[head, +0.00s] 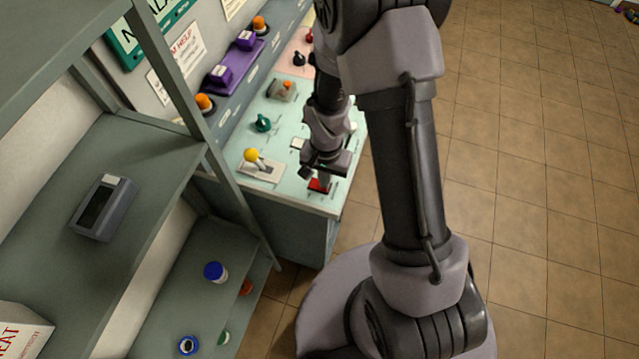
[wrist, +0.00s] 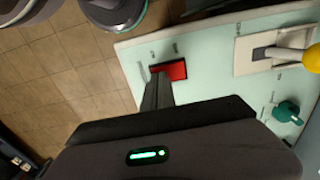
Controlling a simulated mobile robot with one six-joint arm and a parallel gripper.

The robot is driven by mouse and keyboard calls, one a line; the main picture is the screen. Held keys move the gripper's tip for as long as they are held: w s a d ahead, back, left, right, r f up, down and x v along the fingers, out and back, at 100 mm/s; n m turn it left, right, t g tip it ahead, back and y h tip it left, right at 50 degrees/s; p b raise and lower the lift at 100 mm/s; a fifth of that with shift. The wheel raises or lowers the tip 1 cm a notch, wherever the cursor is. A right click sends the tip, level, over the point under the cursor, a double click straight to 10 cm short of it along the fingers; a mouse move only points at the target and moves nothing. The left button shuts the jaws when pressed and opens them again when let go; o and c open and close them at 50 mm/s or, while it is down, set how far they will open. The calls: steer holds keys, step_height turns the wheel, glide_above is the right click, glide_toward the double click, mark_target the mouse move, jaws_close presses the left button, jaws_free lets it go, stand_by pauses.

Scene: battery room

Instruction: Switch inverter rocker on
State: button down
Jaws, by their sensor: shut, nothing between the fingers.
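The rocker (wrist: 174,70) is a small red switch on the pale green panel top, near its edge, in the wrist view. It also shows in the head view (head: 319,186), partly covered by my gripper. My gripper (wrist: 157,76) is shut and empty, its fingertips at the left end of the red rocker. I cannot tell whether they touch it. In the head view my gripper (head: 322,178) points down over the near right corner of the panel. Which way the rocker is tipped is not clear.
A yellow-knobbed lever (head: 251,156) on a pale plate stands left of the rocker. A green knob (head: 263,123) is farther back. A grey shelf unit (head: 205,165) stands at left. Tiled floor (head: 540,150) at right is clear.

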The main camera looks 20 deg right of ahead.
steer(key=shift+f, duration=0.25)
steer(key=shift+r, duration=0.15)
step_height(320, 180, up, 7)
steer(key=p, duration=0.4)
stand_by(0.4)
step_height(320, 180, up, 7)
steer(key=t+b, duration=0.2)
steer(key=b, duration=0.6)
steer(key=s+a+r+n+t+y+b, duration=0.1)
steer(key=s+a+r+t+b, duration=0.1)
steer(key=s, duration=0.4)
steer(key=s+a+r+n+t+y+b, duration=0.1)
steer(key=s+a+r+b, duration=0.1)
steer(key=s+r+b, duration=0.2)
steer(key=s+b, duration=0.2)
steer(key=shift+s+r+n+t, duration=0.35)
steer(key=shift+s+n+t, duration=0.05)
